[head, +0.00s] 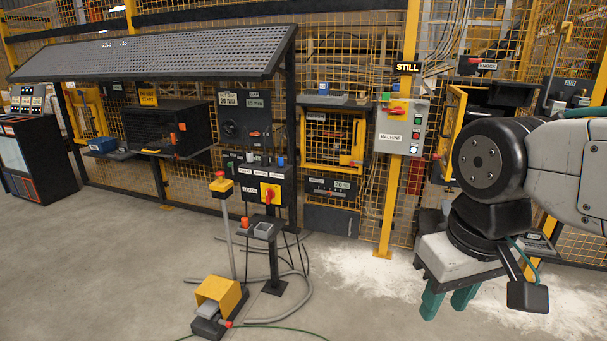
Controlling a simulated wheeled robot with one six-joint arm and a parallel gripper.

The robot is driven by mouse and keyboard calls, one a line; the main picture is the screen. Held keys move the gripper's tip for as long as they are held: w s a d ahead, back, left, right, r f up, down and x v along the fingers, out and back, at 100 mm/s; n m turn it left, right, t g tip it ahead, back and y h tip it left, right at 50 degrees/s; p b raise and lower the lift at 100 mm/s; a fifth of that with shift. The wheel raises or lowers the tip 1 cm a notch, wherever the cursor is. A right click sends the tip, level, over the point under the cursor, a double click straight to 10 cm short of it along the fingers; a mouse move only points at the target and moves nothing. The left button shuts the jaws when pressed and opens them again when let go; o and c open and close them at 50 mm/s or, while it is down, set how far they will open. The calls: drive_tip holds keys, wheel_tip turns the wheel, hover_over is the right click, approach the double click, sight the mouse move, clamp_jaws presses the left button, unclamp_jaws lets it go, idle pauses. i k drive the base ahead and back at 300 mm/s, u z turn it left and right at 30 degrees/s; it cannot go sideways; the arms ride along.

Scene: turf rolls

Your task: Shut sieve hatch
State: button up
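No label reading "sieve" is legible, so I cannot tell for certain which hatch is the sieve hatch. At the right, a yellow-framed mesh door (455,128) stands swung out beside a dark opening (492,120), partly hidden behind my arm. In the middle, another yellow-framed mesh hatch (335,112) sits in the fence line; whether it is fully closed is unclear. My gripper (448,300) hangs at the lower right, pointing down, in front of the right-hand door. Its two teal fingers are apart with nothing visible between them.
A grey machine box (402,125) with buttons hangs on a yellow post left of the open door. White powder (385,285) covers the floor below. A control stand (268,190) and yellow foot pedal (222,295) stand in the middle. Floor at the left is clear.

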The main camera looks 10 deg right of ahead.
sight(460, 106)
drive_tip(key=z, duration=0.65)
drive_tip(key=i, duration=0.85)
drive_tip(key=z, duration=0.5)
